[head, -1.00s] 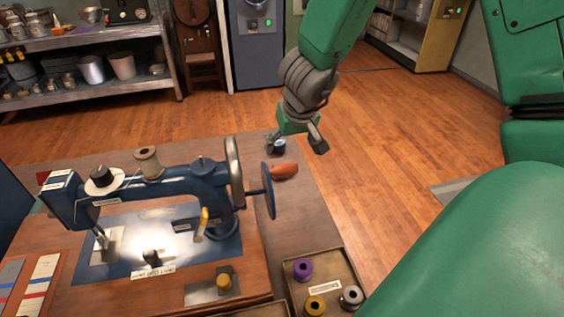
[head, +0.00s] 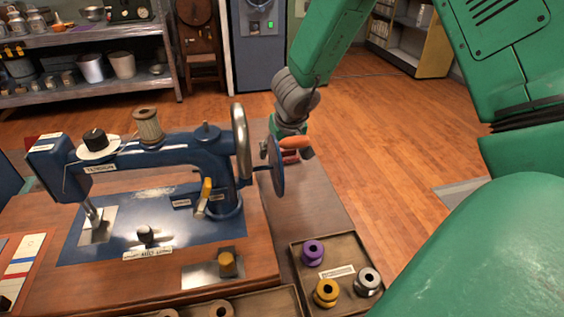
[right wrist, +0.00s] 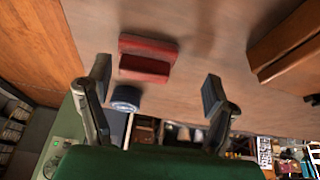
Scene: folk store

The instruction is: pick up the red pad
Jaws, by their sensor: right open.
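The red pad (head: 295,143) lies on the right part of the table, just beyond the handwheel of the sewing machine; in the head view its lit part looks orange. The right wrist view shows it as a red, two-part block (right wrist: 147,58) between the lines of my fingers, nearer the left one. My right gripper (head: 291,137) is low over the pad and partly covers it. In the right wrist view the gripper (right wrist: 157,82) is open with nothing between its fingers. Whether a finger touches the pad cannot be told. My left gripper is out of view.
The blue sewing machine (head: 170,160) and its wheel (head: 275,168) stand close left of the gripper. A small round blue thing (right wrist: 126,97) is by the left finger. A spool tray (head: 335,272) is at the table's front right. Bare tabletop (head: 310,205) lies between.

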